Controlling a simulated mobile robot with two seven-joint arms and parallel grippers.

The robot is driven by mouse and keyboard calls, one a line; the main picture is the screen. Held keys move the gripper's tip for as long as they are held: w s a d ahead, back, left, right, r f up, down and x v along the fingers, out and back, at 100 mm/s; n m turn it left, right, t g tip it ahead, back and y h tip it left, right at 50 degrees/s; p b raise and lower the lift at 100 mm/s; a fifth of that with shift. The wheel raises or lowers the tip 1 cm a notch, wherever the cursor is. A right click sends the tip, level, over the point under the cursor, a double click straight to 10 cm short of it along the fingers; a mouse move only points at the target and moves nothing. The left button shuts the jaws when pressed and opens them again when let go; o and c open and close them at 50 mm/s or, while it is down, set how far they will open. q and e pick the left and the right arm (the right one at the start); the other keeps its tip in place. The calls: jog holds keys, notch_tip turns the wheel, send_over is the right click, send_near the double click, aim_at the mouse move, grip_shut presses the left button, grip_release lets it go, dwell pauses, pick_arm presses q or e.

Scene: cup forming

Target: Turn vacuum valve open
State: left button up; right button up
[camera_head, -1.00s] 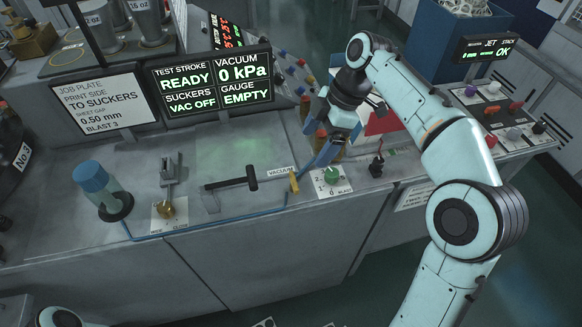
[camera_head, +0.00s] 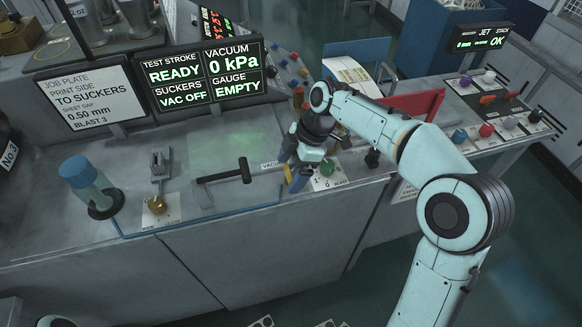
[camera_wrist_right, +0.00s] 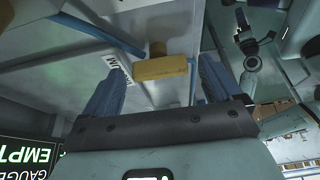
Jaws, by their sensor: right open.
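The yellow vacuum valve handle (camera_head: 287,173) is at the bench's front edge beside the partly covered VACUUM label (camera_head: 270,164). In the right wrist view the handle (camera_wrist_right: 160,69) lies crosswise between my right gripper's fingers and just beyond them. My right gripper (camera_head: 292,173) is open, its two blue fingers (camera_wrist_right: 160,63) on either side of the handle with gaps showing. I cannot tell whether either finger touches it. The display (camera_head: 208,76) reads vacuum 0 kPa and VAC OFF. My left gripper is out of view.
A green knob (camera_head: 327,167) on a white plate stands just right of the gripper. A black T-shaped handle (camera_head: 225,173) lies to the left. A blue tube (camera_head: 200,218) runs along the front. A blue-capped cylinder (camera_head: 88,183) and a brass knob (camera_head: 157,204) stand farther left.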

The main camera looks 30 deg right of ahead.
jog(key=c, duration=1.1)
jog(key=shift+o, duration=0.2)
jog(key=m+t+b, duration=0.1)
jog(key=m, duration=0.1)
jog(key=shift+s+m+b, duration=0.1)
jog(key=shift+m+b, duration=0.25)
jog(key=shift+m, duration=0.05)
jog(key=m+t+h+b, duration=0.1)
jog(key=m, duration=0.2)
jog(key=shift+a+m, duration=0.15)
jog(key=shift+m, duration=0.25)
jog(key=m+h, duration=0.1)
jog(key=m, duration=0.2)
jog(key=m+t+h, duration=0.1)
jog(key=m, duration=0.2)
jog(key=shift+s+a+b, duration=0.15)
jog(key=shift+b, duration=0.2)
jog(key=m+h, duration=0.2)
jog(key=m, duration=0.3)
jog(key=shift+b, duration=0.4)
jog(key=shift+m, duration=0.3)
